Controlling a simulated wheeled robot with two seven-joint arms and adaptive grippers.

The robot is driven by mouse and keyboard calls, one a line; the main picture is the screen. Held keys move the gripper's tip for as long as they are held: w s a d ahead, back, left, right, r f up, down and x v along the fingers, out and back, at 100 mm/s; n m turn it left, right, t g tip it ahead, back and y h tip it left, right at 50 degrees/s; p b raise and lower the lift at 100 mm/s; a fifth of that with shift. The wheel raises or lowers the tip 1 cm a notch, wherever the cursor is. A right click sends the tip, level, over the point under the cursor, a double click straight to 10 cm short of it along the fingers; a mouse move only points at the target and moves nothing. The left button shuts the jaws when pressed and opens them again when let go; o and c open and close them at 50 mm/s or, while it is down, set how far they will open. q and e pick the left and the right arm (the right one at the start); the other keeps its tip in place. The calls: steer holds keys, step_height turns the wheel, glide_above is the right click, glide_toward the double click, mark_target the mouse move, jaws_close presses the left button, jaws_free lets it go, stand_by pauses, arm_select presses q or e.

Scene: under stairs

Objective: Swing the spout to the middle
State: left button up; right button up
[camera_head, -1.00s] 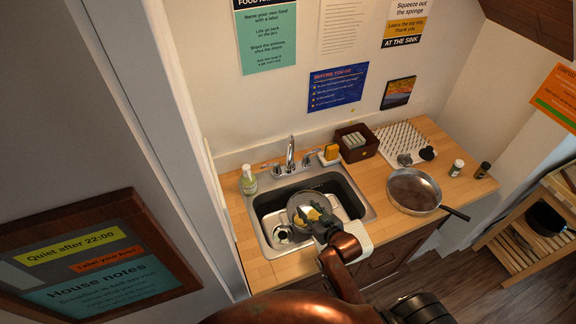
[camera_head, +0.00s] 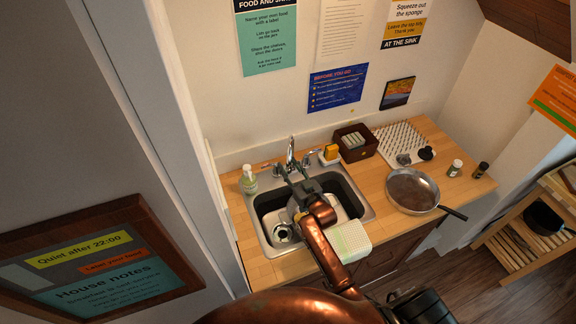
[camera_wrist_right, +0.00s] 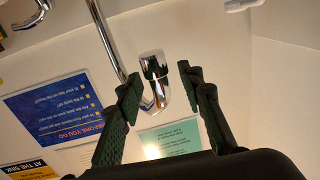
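The chrome spout (camera_head: 290,150) of the tap stands at the back of the sink, between two handles. In the right wrist view its bent end (camera_wrist_right: 153,66) shows between the two dark fingers. My right gripper (camera_head: 293,179) is over the sink, just in front of the spout. It also shows in the right wrist view (camera_wrist_right: 160,80), with its fingers apart and the spout's pipe passing behind the left finger. I cannot tell whether a finger touches the spout. My left gripper is not in view.
The steel sink (camera_head: 262,240) lies below my right arm, which hides part of it. A soap bottle (camera_head: 249,181) stands left of the tap. A sponge holder (camera_head: 329,157) and a brown box (camera_head: 356,143) stand right of it. A pan (camera_head: 412,190) lies farther right.

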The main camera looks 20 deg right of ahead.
steer(key=shift+w, duration=0.15)
steer(key=shift+c, duration=0.2)
jaws_close()
stand_by(0.5)
